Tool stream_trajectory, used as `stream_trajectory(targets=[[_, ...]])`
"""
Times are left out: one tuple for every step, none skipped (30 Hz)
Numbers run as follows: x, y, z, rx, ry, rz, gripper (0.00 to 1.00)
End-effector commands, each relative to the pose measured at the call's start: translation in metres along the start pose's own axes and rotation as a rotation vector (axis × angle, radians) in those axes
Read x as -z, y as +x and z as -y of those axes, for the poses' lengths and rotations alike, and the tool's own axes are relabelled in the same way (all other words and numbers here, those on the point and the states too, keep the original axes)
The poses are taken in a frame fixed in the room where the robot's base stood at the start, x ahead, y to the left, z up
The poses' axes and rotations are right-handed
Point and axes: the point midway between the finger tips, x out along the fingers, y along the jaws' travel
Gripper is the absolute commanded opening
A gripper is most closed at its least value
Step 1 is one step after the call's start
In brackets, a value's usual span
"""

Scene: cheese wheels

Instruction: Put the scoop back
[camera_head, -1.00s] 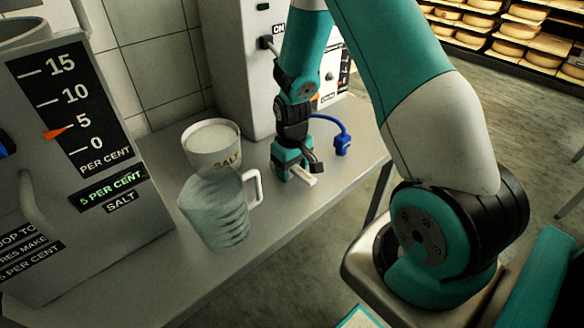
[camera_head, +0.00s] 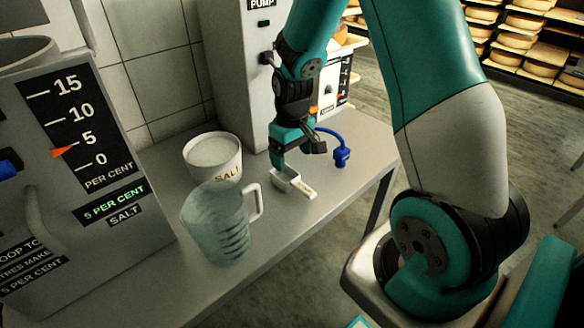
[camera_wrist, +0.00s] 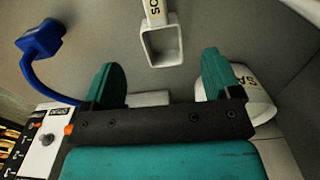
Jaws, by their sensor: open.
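The white scoop (camera_head: 297,187) lies on the grey bench, to the right of the salt tub. Its square bowl (camera_wrist: 162,48) and lettered handle show in the wrist view, just beyond my fingertips. My gripper (camera_head: 297,158) is open and empty, a little above the scoop and apart from it. In the wrist view the two teal fingers (camera_wrist: 160,78) stand wide with nothing between them. The white salt tub (camera_head: 213,158), filled with white salt, stands to the left of my gripper; part of it also shows behind the right finger in the wrist view (camera_wrist: 250,95).
A clear jug (camera_head: 217,222) with a handle stands in front of the tub. A blue hose end (camera_head: 341,157) lies to the right of my gripper. A grey brine tank (camera_head: 80,200) with a salt scale is at left; the pump cabinet (camera_head: 233,75) stands behind.

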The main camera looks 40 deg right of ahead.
Motion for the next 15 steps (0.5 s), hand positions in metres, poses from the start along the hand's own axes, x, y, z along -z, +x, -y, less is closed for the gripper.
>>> stream_trajectory(targets=[[0.000,-0.010,0.000,-0.001,0.000,-0.003,0.83],[0.001,-0.014,0.000,-0.001,0.000,-0.003,0.83],[0.001,-0.019,0.000,-0.001,0.000,-0.003,0.83],[0.000,-0.022,0.000,0.000,0.000,-0.002,0.83],[0.000,-0.024,0.000,0.000,0.000,-0.001,0.83],[0.000,-0.028,0.001,0.001,-0.002,-0.003,0.83],[0.000,-0.032,0.004,0.004,-0.007,-0.006,0.83],[-0.001,-0.036,0.009,0.009,-0.015,-0.009,0.83],[-0.002,-0.045,0.019,0.021,-0.031,-0.018,0.83],[-0.004,-0.054,0.030,0.034,-0.050,-0.029,0.83],[-0.007,-0.064,0.043,0.050,-0.071,-0.039,0.83],[-0.013,-0.079,0.064,0.075,-0.108,-0.055,0.83],[-0.020,-0.091,0.081,0.097,-0.139,-0.066,0.83],[-0.029,-0.103,0.099,0.122,-0.174,-0.076,0.83],[-0.044,-0.119,0.122,0.155,-0.222,-0.088,0.83]])
